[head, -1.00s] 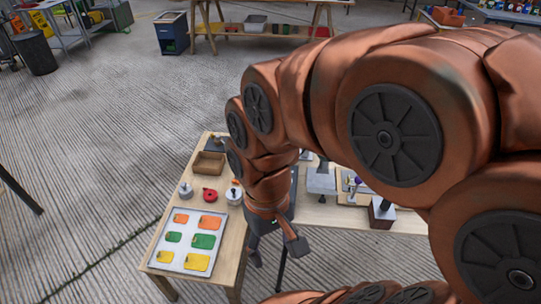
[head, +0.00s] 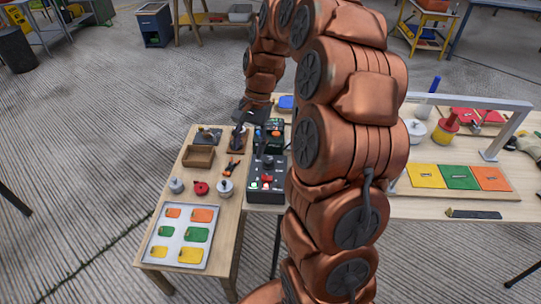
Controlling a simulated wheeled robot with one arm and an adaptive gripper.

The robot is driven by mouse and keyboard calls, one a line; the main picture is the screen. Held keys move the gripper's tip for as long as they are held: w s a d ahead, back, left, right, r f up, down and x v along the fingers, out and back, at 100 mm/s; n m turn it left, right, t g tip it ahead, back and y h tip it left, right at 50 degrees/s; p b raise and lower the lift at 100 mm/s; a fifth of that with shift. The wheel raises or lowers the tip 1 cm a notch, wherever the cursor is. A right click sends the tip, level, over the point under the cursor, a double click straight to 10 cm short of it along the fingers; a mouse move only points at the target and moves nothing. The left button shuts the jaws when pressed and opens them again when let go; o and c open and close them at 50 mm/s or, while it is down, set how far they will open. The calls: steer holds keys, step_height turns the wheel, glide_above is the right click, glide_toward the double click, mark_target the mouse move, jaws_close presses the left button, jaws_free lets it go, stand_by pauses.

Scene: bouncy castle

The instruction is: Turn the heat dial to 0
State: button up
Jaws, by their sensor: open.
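A dark control box (head: 277,201) stands at the right edge of the left wooden table. Its face carries small lit green, white and red buttons, and a dark knob (head: 268,163) sits near its far end. I cannot tell whether this knob is the heat dial, and no scale or 0 mark is readable. My gripper (head: 246,121) hangs at the end of my copper arm, above the far end of the table beyond the box. It is open, small and dark against dark items, and holds nothing I can see. It appears apart from the knob.
Dark units with orange and teal parts (head: 275,130) stand behind the box. A wooden tray (head: 199,157), pliers (head: 232,169), weights and a tag board (head: 180,236) lie left. The right table (head: 430,207) holds coloured panels and a grey frame. My arm hides the middle.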

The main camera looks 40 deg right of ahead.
mark_target(269, 160)
steer(key=w+d+f+m+y, duration=0.1)
steer(key=w+d+f+m, duration=0.15)
steer(key=d, duration=0.35)
steer(key=w+d+f+m, duration=0.2)
steer(key=d+f+m, duration=0.15)
steer(key=d, duration=0.35)
steer(key=shift+t, duration=0.4)
steer(key=shift+p+x, duration=1.25)
steer(key=shift+x, duration=3)
steer(key=shift+d, duration=0.15)
jaws_close()
